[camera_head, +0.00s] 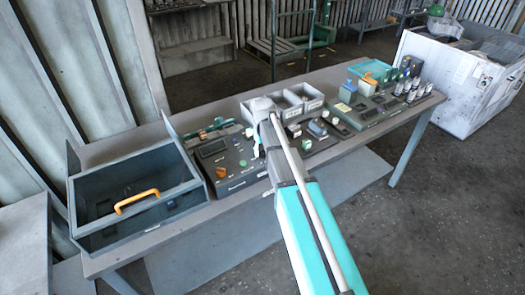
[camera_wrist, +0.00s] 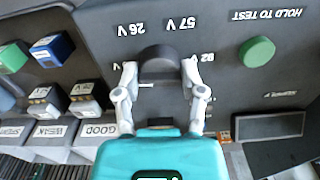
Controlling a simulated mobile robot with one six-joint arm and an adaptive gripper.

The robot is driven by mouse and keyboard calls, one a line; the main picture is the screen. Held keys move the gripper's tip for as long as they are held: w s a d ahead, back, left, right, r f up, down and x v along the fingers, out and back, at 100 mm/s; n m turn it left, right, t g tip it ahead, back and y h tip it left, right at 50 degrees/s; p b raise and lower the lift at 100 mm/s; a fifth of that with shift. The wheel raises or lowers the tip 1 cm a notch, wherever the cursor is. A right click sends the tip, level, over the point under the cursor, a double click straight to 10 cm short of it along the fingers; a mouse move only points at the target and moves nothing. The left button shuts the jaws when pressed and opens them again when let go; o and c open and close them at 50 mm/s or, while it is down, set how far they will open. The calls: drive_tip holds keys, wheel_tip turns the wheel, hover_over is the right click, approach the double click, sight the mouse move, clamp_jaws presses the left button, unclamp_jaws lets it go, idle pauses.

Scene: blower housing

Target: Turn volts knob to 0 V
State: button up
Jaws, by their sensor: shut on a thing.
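The volts knob (camera_wrist: 160,60) is a round black knob on a dark grey panel in the wrist view. Voltage labels, upside down in this view, lie around it; some are partly hidden by my fingers. My gripper (camera_wrist: 161,73) has one pale finger on each side of the knob and is shut on it. The knob's pointer mark cannot be made out, so its setting is unclear. In the head view my arm hides the knob, and a bit of my gripper (camera_head: 257,144) shows beside the dark test panel (camera_head: 238,172).
A green hold-to-test button (camera_wrist: 256,51) and a dark display (camera_wrist: 270,127) lie to the right in the wrist view. Blocks stand by sorting labels (camera_wrist: 98,130) at left. In the head view, an open grey bin (camera_head: 130,228) with an orange handle stands left on the table.

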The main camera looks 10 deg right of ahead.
sight(262, 150)
drive_tip(key=shift+n, duration=0.5)
drive_tip(key=o, duration=1.2)
drive_tip(key=shift+c, duration=0.2)
drive_tip(key=shift+m, duration=0.4)
drive_tip(key=m, duration=0.5)
drive_tip(key=shift+m, duration=0.3)
drive_tip(key=m, duration=0.5)
drive_tip(key=shift+m, duration=0.3)
wheel_tip(262, 150, up, 14)
drive_tip(key=p, duration=1.4)
drive_tip(key=s+f+n+b, duration=0.4)
drive_tip(key=s, duration=0.6)
drive_tip(key=s+f+n+b, duration=0.3)
drive_tip(key=s+f+b, duration=0.1)
drive_tip(key=s, duration=0.6)
drive_tip(key=shift+s+a+f+n+b, duration=0.15)
drive_tip(key=shift+s+f+n+b, duration=0.2)
drive_tip(key=shift+f+n+b, duration=0.05)
